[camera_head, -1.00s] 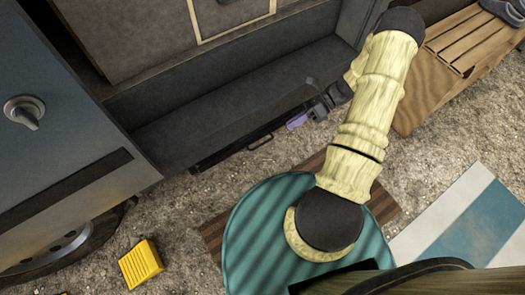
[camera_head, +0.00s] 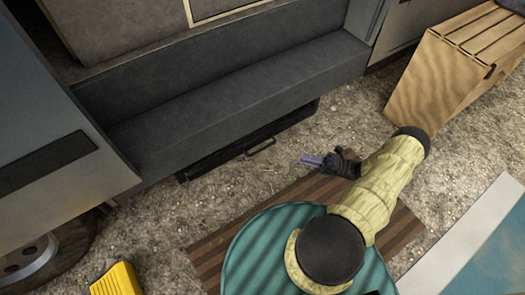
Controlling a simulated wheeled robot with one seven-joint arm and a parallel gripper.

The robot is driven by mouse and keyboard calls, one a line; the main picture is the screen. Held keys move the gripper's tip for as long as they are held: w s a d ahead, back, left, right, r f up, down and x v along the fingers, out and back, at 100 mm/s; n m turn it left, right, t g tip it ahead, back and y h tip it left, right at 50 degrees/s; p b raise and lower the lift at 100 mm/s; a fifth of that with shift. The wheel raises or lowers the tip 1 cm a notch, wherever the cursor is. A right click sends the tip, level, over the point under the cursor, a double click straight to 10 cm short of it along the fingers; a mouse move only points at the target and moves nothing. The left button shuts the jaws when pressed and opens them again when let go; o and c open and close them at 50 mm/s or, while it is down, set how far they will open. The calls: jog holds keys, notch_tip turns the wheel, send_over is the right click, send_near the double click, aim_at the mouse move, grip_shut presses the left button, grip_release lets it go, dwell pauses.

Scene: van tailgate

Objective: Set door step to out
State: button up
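The door step (camera_head: 222,157) is a dark flat panel low under the van's grey sill (camera_head: 240,95). It shows as a dark strip below the sill, with a small bar handle (camera_head: 261,148) on its front edge. Whether the fingers are open is too small to tell. Nothing is seen held in it.
A brown striped mat (camera_head: 215,257) lies on the gravel. A wooden slatted crate (camera_head: 440,85) stands at the right. A yellow block (camera_head: 117,281) lies near the wheel (camera_head: 30,258) at lower left. A blue and white mat (camera_head: 480,250) is at lower right. Gravel between step and mat is clear.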

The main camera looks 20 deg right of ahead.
aim_at(262, 149)
jog(key=b+x, duration=0.6)
jog(key=x, duration=1.1)
jog(key=shift+a, duration=0.2)
jog(key=shift+r, duration=0.1)
grip_shut()
